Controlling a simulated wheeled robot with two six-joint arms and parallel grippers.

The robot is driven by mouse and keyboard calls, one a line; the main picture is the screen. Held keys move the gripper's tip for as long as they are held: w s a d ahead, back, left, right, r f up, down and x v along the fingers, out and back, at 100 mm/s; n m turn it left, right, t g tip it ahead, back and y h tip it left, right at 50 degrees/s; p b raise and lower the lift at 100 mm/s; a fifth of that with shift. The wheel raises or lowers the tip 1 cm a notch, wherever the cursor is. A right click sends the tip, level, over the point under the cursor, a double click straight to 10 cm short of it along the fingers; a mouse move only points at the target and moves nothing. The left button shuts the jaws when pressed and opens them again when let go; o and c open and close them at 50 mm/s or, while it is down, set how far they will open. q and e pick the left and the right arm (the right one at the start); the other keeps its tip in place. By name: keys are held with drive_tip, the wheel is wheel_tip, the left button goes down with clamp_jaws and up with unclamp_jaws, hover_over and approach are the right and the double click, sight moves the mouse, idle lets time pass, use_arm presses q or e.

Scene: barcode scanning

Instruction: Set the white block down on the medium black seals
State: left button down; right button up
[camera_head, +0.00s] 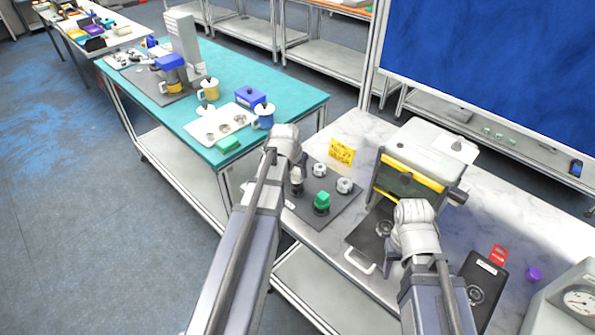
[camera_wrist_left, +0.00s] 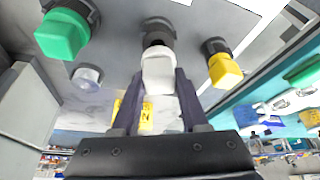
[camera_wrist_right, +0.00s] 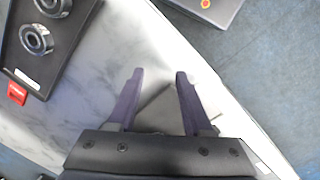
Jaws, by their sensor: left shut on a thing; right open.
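The white block (camera_wrist_left: 158,75) sits between the fingers of my left gripper (camera_wrist_left: 161,88), which is shut on it, in the left wrist view. A black ring-shaped seal (camera_wrist_left: 157,33) lies right at the block's far end; I cannot tell whether the block rests fully on it. In the head view my left gripper (camera_head: 297,186) is low over the left part of the dark plate (camera_head: 338,219), and the arm hides much of it. My right gripper (camera_wrist_right: 159,72) is open and empty above the pale tabletop in the right wrist view.
A green block (camera_head: 322,202) stands on the plate near the left gripper. A yellow block (camera_wrist_left: 224,70) sits on another black seal. Two pale round fittings (camera_head: 320,170) are on the plate's far side. A press-like machine (camera_head: 412,170) stands right of it.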

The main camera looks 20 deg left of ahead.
use_arm(q)
drive_tip(key=shift+f+b, duration=1.1)
drive_tip(key=shift+f, duration=0.2)
use_arm(e)
drive_tip(key=shift+f, duration=1.3)
use_arm(q)
drive_tip(key=shift+c, duration=0.2)
unclamp_jaws()
drive_tip(key=shift+r, duration=0.2)
use_arm(e)
drive_tip(key=shift+r, duration=0.2)
use_arm(q)
wheel_tip(320, 180, up, 7)
drive_tip(key=p, duration=0.7)
drive_tip(key=shift+r+p, duration=0.2)
drive_tip(key=shift+p, duration=0.2)
use_arm(e)
wheel_tip(320, 180, up, 7)
use_arm(q)
drive_tip(key=shift+f, duration=0.1)
use_arm(e)
drive_tip(key=shift+r, duration=0.1)
